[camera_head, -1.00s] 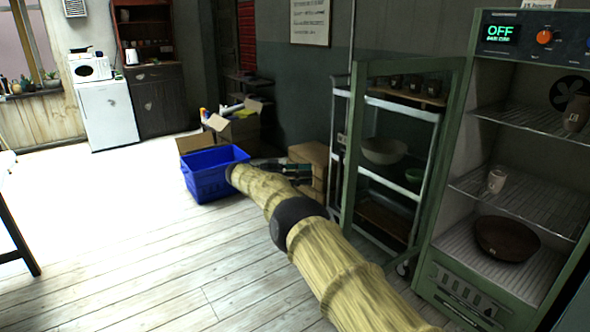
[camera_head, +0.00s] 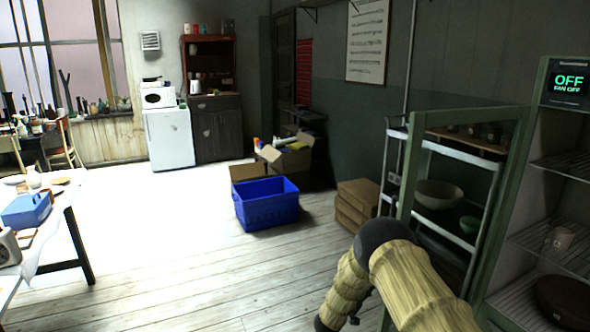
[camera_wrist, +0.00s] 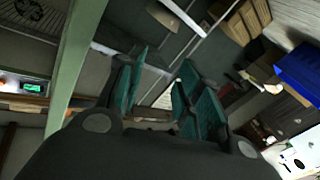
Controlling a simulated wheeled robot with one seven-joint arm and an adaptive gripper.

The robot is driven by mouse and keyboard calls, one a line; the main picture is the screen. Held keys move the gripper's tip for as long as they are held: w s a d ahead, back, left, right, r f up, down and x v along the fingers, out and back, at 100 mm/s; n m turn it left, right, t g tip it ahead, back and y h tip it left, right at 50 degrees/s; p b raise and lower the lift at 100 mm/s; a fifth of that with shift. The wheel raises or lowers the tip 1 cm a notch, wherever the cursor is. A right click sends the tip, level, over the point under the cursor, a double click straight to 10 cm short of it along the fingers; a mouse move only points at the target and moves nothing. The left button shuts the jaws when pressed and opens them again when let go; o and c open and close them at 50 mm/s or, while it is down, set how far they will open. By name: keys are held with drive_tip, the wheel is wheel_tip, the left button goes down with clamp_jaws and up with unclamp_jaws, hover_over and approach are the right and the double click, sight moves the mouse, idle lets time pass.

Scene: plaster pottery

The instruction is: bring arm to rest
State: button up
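My arm (camera_head: 410,285), in a tan ribbed cover with a dark joint, is bent at the lower right of the head view, in front of the green-framed cabinet door. My gripper (camera_wrist: 158,85) shows in the wrist view with its teal finger pads apart and nothing visible between them. In the head view the gripper is mostly hidden behind the arm. The green door frame (camera_wrist: 78,60) passes close to the left of the fingers in the wrist view.
The drying cabinet (camera_head: 540,120) stands at right, its door (camera_head: 412,165) open, with a cup (camera_head: 560,239) inside. A shelf cart with bowls (camera_head: 438,194) stands behind the door. A blue crate (camera_head: 268,207) and cardboard boxes (camera_head: 352,208) stand on the floor. A table (camera_head: 62,215) is at left; the middle floor is clear.

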drive_tip(key=s+f+n+g+y+p, duration=0.1)
drive_tip(key=s+f+n+g+y, duration=0.2)
drive_tip(key=s+f, duration=0.8)
drive_tip(key=s+f+n+g+y+p, duration=0.15)
drive_tip(key=s+f+y, duration=0.4)
drive_tip(key=s, duration=1.25)
drive_tip(key=s+r+g+y, duration=0.1)
drive_tip(key=s+r+g, duration=0.1)
drive_tip(key=s, duration=1)
drive_tip(key=s+a+r+g+y+p, duration=0.1)
drive_tip(key=s+g, duration=0.3)
drive_tip(key=s, duration=0.8)
drive_tip(key=s+a+r+g+y, duration=0.1)
drive_tip(key=s+r+g, duration=0.2)
drive_tip(key=s, duration=0.9)
drive_tip(key=shift+m+y, duration=0.35)
